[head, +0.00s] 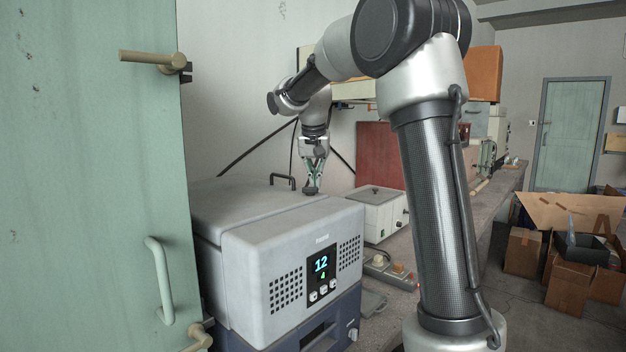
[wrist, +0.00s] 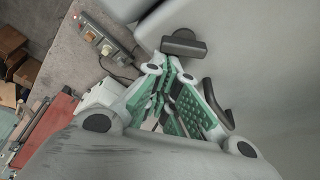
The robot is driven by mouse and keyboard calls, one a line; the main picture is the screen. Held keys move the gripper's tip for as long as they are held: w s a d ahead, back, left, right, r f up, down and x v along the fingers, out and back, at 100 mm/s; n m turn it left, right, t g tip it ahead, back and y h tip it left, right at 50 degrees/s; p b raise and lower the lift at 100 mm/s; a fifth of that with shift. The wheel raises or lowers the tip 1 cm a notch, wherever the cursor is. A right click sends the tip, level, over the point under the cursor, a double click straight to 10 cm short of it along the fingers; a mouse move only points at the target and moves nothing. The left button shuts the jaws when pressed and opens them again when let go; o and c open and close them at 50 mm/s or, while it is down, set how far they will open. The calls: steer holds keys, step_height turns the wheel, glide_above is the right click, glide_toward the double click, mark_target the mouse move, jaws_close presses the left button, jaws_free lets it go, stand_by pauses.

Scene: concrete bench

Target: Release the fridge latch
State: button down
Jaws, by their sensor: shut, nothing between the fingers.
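The fridge (head: 262,240) is a grey portable box with a lit display reading 12 and 4 on its front; its pale top fills the right of the wrist view (wrist: 275,60). A dark latch (head: 310,191) sits on its top near the right edge; in the wrist view it is a dark T-shaped piece (wrist: 184,43). My gripper (head: 314,180) points down just above the latch, its green-padded fingers shut and empty. In the wrist view the fingertips (wrist: 168,66) are right beside the latch; I cannot tell whether they touch it.
A dark carry handle (head: 283,180) stands on the fridge top, left of my gripper. A white lidded box (head: 378,212) and a power strip (head: 390,271) lie on the bench to the right. A green door (head: 95,190) stands close at left. Cardboard boxes (head: 571,285) are on the floor.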

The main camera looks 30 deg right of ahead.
steer(key=m, duration=0.2)
steer(key=s+m+g+h, duration=0.1)
steer(key=m, duration=0.2)
steer(key=shift+s+d, duration=0.15)
steer(key=shift+d, duration=0.15)
steer(key=shift+d, duration=0.75)
steer(key=v, duration=1.2)
steer(key=shift+a, duration=0.2)
